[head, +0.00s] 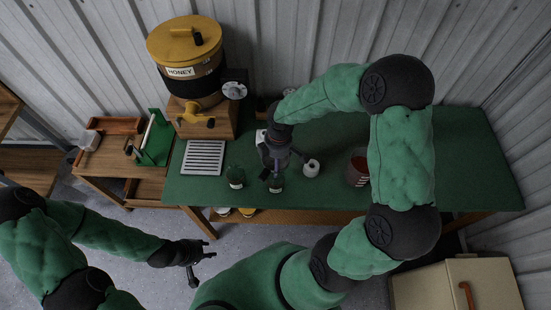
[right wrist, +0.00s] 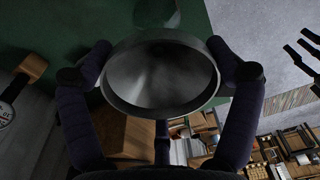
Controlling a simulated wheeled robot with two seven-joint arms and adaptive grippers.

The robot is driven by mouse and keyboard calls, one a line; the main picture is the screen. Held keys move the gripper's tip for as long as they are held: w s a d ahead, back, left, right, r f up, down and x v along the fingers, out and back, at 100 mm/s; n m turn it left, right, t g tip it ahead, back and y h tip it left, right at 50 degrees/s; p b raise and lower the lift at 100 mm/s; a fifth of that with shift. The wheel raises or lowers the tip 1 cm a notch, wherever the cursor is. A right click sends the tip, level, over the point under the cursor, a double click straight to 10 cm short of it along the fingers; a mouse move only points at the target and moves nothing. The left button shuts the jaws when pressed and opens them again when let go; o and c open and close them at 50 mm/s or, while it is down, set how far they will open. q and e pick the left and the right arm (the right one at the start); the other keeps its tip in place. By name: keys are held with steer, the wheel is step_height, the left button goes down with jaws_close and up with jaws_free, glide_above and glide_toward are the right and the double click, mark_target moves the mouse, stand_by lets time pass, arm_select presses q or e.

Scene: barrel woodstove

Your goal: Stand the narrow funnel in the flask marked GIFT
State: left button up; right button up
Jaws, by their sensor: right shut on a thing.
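My right gripper (head: 273,171) is over the front part of the green table. In the right wrist view its two fingers are closed on either side of a grey metal funnel (right wrist: 160,78), whose wide round mouth faces the camera. The funnel's spout is hidden. A dark green flask (head: 276,185) shows just below the gripper in the head view, and another dark green flask (head: 236,177) stands to its left. Their small pale labels are too small to read, so I cannot tell which is marked GIFT. My left gripper (head: 204,266) is open and empty, in front of the table.
A honey tank (head: 189,90) with a yellow lid and tap stands on a wooden block at the back left. A slotted white grate (head: 203,158) lies before it. A white round object (head: 312,168) and a dark red jar (head: 358,170) stand right of the gripper. The table's right part is clear.

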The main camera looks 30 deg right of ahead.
steer(key=shift+f+b, duration=0.35)
steer(key=shift+f, duration=0.15)
steer(key=o, duration=1.1)
steer(key=shift+o, duration=0.2)
steer(key=shift+r, duration=0.1)
steer(key=shift+s+d+r+p, duration=0.1)
steer(key=shift+r+p, duration=1.2)
steer(key=shift+r, duration=0.2)
steer(key=shift+d+r+p, duration=0.1)
steer(key=shift+r+p, duration=1.15)
steer(key=shift+r, duration=0.2)
step_height(320, 180, up, 12)
steer(key=shift+s+d, duration=0.15)
steer(key=shift+d, duration=0.25)
